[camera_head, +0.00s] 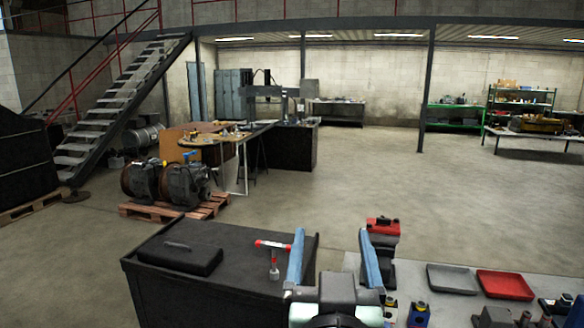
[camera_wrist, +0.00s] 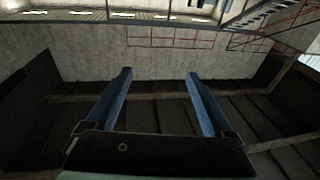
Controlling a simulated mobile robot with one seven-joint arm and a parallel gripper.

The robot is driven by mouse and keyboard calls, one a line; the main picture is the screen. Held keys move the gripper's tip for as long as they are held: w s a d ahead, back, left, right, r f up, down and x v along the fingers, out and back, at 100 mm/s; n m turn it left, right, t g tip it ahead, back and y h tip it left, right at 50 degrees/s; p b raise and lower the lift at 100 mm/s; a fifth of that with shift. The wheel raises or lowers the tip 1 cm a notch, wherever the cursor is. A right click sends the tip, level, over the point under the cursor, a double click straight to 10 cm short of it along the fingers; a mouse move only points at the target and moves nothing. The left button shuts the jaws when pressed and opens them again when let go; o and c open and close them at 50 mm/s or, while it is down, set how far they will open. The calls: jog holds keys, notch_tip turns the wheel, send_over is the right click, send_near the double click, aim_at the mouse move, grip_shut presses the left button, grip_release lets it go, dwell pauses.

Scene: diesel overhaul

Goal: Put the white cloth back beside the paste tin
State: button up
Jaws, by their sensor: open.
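My gripper (camera_head: 331,233) is open and raised in the lower middle of the head view, its two blue fingers well apart. Nothing shows between the fingers. In the wrist view my gripper (camera_wrist: 158,74) is also open and empty, facing a wall and dark slatted shapes. I cannot make out the white cloth or the paste tin in either view. My arm covers part of the near bench.
A black cabinet (camera_head: 215,285) bears a black case (camera_head: 180,257) and a red-and-white T-handled tool (camera_head: 273,256). The grey bench (camera_head: 450,310) at right holds a red-topped box (camera_head: 383,229), a grey tray (camera_head: 452,278), a red tray (camera_head: 505,285) and small parts. Open floor lies beyond.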

jog(key=s+a+r+t, duration=0.1)
jog(key=s+r+t, duration=0.1)
jog(key=s+r, duration=0.2)
jog(key=s+a+r+t+y, duration=0.1)
jog(key=s+a+r+t, duration=0.1)
jog(key=r, duration=0.9)
jog(key=s+a+r+n+t, duration=0.1)
jog(key=s+a+r+t, duration=0.1)
jog(key=s+r+t, duration=0.2)
notch_tip(320, 180, up, 4)
jog(key=shift+s+f+y, duration=0.1)
jog(key=shift+s+y, duration=0.2)
jog(key=shift+s, duration=0.95)
